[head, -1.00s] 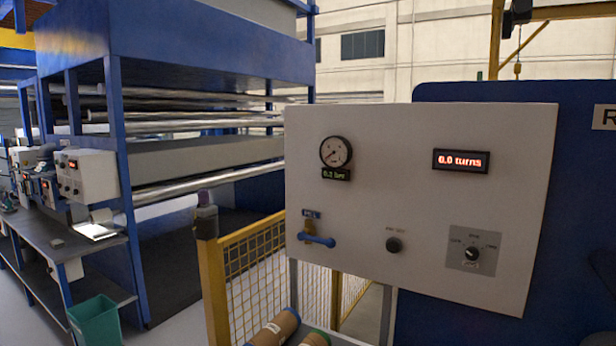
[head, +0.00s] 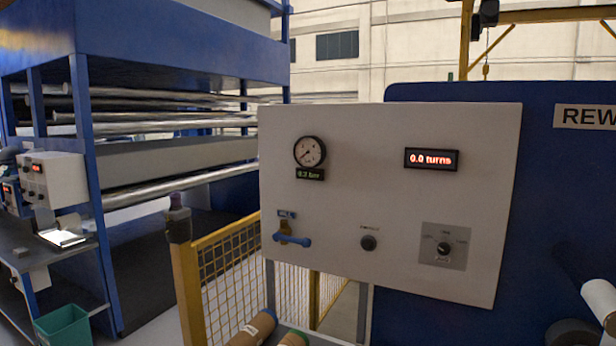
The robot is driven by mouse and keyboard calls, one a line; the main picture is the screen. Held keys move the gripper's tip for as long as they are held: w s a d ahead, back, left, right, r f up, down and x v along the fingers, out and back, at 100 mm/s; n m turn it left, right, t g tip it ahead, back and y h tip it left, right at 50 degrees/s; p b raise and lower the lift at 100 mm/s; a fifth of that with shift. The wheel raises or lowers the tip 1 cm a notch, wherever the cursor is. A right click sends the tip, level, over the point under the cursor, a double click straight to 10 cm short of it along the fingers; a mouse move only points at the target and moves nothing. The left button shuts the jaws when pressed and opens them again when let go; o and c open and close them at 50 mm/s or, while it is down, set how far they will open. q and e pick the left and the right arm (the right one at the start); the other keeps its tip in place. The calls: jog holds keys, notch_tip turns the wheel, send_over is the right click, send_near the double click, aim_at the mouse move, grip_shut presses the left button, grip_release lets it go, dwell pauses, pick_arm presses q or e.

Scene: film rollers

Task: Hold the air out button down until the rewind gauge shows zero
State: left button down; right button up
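The light grey control panel (head: 390,200) stands ahead, right of centre. The round pressure gauge (head: 309,152) is at its upper left, with its needle toward the lower left. The small green readout (head: 310,174) under it shows a low bar value, too blurred to read surely. The dark round air out button (head: 368,242) sits at the lower middle under a blurred label. Nothing touches it. Neither of my grippers is in view.
A blue-handled valve (head: 292,239) is left of the button and a selector knob (head: 443,249) is right of it. A red display (head: 431,159) reads 0.0 turns. A yellow mesh fence (head: 225,262) and wrapped rolls (head: 254,328) are at the panel's lower left.

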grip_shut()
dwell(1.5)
